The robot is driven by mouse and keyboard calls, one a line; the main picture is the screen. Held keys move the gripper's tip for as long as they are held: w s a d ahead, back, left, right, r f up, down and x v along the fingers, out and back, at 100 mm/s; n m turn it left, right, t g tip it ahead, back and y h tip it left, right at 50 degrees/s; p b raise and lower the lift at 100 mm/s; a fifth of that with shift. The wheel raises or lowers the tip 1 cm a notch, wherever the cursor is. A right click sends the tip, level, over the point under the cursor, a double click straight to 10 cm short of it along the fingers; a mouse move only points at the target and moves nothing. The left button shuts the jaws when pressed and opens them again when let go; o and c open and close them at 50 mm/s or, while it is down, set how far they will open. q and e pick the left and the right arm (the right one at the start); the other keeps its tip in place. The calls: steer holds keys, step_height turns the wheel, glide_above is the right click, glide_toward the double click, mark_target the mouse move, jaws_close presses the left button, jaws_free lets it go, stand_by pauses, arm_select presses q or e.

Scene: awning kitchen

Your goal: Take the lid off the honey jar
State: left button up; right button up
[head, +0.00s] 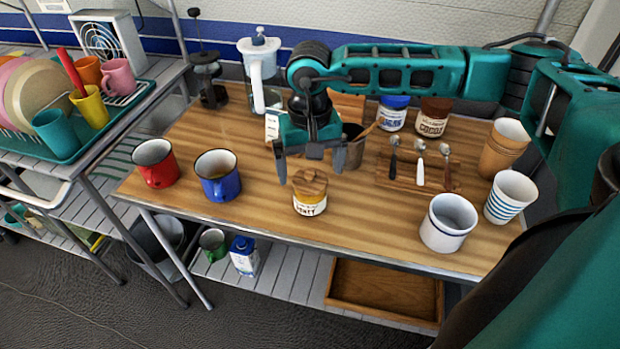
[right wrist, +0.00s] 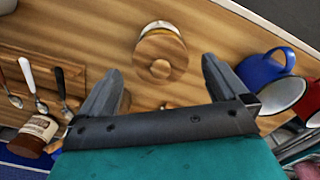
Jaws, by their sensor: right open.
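The honey jar (head: 309,203) stands upright near the front edge of the wooden table. Its round wooden lid (head: 311,181) is on top. In the right wrist view the lid (right wrist: 160,56) shows from above, with a round knob, and a bit of the jar's light rim (right wrist: 160,28) behind it. My right gripper (head: 310,171) is above and just behind the jar in the head view. Its fingers are apart, and nothing is between them; in the right wrist view the lid lies beyond the fingertips (right wrist: 162,66). My left gripper is not in view.
A blue mug (head: 219,187) and a red mug (head: 156,174) stand left of the jar. A white mug (head: 448,226) is to the right. Spoons on a small board (head: 405,172), a cocoa jar (head: 433,116) and a sugar jar (head: 393,114) are behind. Bare tabletop surrounds the jar's front right.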

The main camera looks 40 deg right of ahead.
steer(key=shift+f, duration=0.85)
steer(key=shift+c, duration=0.3)
steer(key=c, duration=1)
